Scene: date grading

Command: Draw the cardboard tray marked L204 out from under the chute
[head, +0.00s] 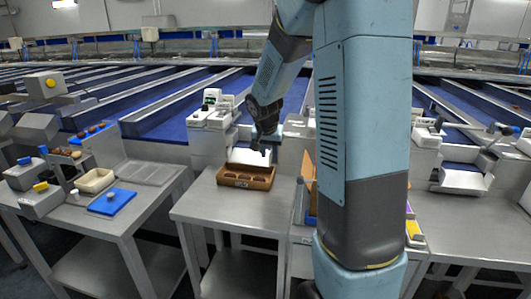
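A brown cardboard tray (261,184) stands on the steel table in front of the white chute, with several dark items in its compartments. A small mark shows on its front wall, but it is too small to read. The white chute (247,158) slopes down just behind the tray's back edge. My gripper (266,150) points down above the tray's back right part, near the chute. Its fingers are small and dark here, and I cannot tell whether they touch the tray or how far apart they are.
The tray's steel table (215,205) is clear in front and to the left. A left table holds a blue board (112,201), a cream tray (94,181) and a small scale-like device (40,199). My arm hides much of the area to the right.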

